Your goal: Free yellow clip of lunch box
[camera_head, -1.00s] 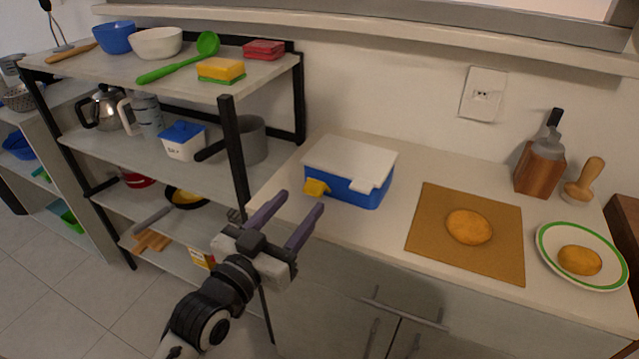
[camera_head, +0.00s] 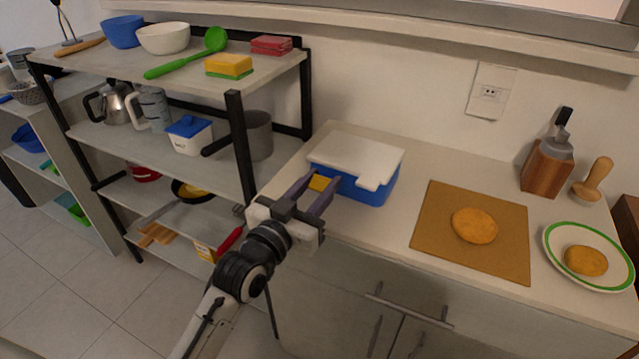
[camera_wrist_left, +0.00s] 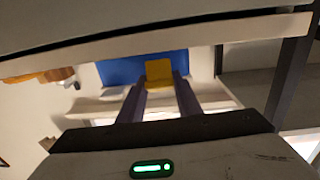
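The lunch box has a blue body (camera_head: 371,190) and a white lid (camera_head: 357,158), and stands on the counter beside the shelf rack. Its yellow clip (camera_head: 319,183) is on the side facing left. My left gripper (camera_head: 316,187) is at the clip, with its fingers apart on either side of it in the head view. In the left wrist view the yellow clip (camera_wrist_left: 159,72) shows between and just beyond the two fingertips, in front of the blue box side (camera_wrist_left: 120,70). Whether the fingers touch the clip I cannot tell. My right gripper is not in view.
The shelf rack's black post (camera_head: 240,150) stands close to the left of my gripper. A brown board (camera_head: 430,240) with a round patty lies right of the box. A green-rimmed plate (camera_head: 590,283) is farther right. Some counter in front of the box is clear.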

